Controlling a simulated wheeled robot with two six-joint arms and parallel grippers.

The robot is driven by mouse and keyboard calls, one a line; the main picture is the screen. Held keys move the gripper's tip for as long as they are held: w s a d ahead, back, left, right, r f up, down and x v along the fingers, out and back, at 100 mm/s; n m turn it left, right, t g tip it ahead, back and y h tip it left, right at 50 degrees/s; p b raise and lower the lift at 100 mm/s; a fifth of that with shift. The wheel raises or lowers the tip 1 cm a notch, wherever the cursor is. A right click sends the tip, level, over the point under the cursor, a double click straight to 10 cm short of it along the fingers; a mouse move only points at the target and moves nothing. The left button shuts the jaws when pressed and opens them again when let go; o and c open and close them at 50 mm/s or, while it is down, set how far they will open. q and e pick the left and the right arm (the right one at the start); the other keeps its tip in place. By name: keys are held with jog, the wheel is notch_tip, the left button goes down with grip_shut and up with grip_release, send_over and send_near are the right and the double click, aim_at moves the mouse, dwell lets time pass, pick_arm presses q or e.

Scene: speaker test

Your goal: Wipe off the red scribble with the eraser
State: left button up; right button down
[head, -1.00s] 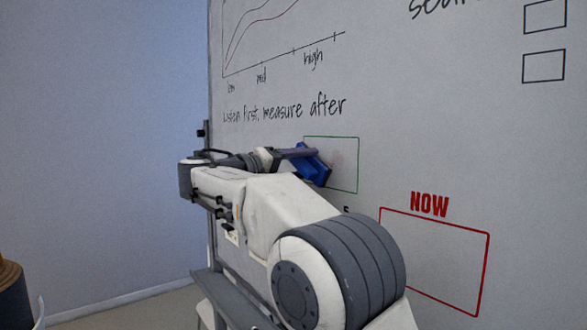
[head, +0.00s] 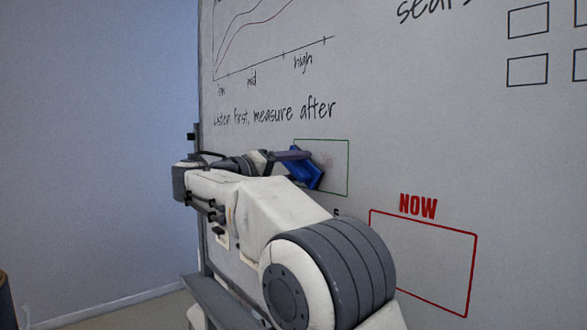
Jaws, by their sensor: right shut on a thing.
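The whiteboard (head: 400,150) fills the right of the head view. A green outlined box (head: 348,170) is drawn on it, with a very faint pinkish smear (head: 327,159) inside. My right gripper (head: 297,158) is shut on the blue eraser (head: 304,172), which is tilted over the left part of the green box. I cannot tell whether the eraser's face touches the board. Part of the box behind the eraser is hidden. My left gripper is not in view.
A red box labelled NOW (head: 418,206) is drawn at lower right, black-outlined boxes (head: 528,70) at upper right. A graph and handwriting (head: 275,114) are above the eraser. A grey ledge (head: 222,300) runs below the board. My right arm hides the board's lower left.

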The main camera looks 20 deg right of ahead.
jog(key=shift+x, duration=0.8)
jog(key=shift+s, duration=0.1)
